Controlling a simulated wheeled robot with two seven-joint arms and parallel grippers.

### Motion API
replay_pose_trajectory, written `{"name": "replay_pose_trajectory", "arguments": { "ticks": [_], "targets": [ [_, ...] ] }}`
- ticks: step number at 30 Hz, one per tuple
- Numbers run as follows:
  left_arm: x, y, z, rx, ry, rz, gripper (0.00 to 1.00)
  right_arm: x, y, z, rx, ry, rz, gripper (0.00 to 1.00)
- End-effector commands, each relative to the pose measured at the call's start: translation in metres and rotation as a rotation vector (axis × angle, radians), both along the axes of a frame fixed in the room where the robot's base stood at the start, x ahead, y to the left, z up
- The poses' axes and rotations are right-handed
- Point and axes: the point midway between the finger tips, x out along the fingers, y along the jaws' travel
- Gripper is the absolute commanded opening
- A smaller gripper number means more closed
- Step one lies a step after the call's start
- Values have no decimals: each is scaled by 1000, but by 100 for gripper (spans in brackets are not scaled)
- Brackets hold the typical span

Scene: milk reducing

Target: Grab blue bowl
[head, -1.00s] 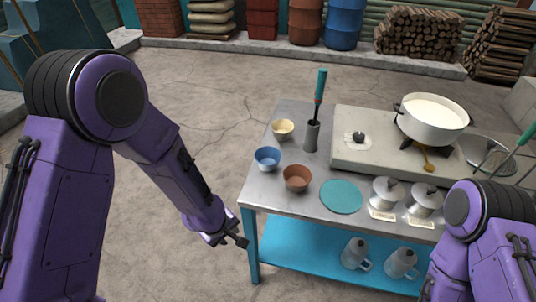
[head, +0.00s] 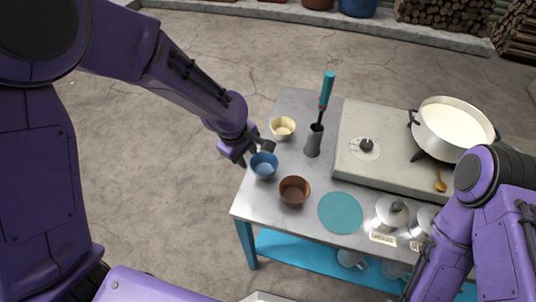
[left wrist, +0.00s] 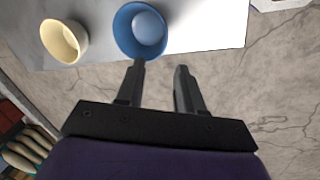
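The blue bowl (head: 264,166) stands upright near the left edge of the metal table. It also shows in the left wrist view (left wrist: 141,30), just beyond the fingertips. My left gripper (head: 256,155) is at the bowl's left side in the head view. In the left wrist view its two fingers (left wrist: 160,68) are apart with nothing between them. One fingertip is close to the bowl's rim; I cannot tell if it touches. My right arm (head: 480,215) is at the right, and its gripper's fingers cannot be made out.
A cream bowl (head: 283,127) stands behind the blue bowl and a brown bowl (head: 294,191) in front. A grey holder (head: 314,140) with a teal-handled tool, a teal disc (head: 340,212) and a stove with a white pot (head: 452,128) are on the table (head: 262,203).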

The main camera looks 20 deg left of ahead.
Motion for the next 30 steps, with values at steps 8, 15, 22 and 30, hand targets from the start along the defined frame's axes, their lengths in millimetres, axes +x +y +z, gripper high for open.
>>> {"name": "replay_pose_trajectory", "arguments": {
  "ticks": [8,15,22,30],
  "targets": [
    [10,-9,-45,0,4,-10,37,-1,0,1,0,2,0,40],
    [16,-15,-82,0,5,-8,37,0,0,11,0,1,0,40],
    [20,-15,-99,0,1,-5,37,0,0,11,0,1,0,40],
    [19,-15,-98,0,1,-5,0,0,0,11,0,1,0,40]
  ]
}}
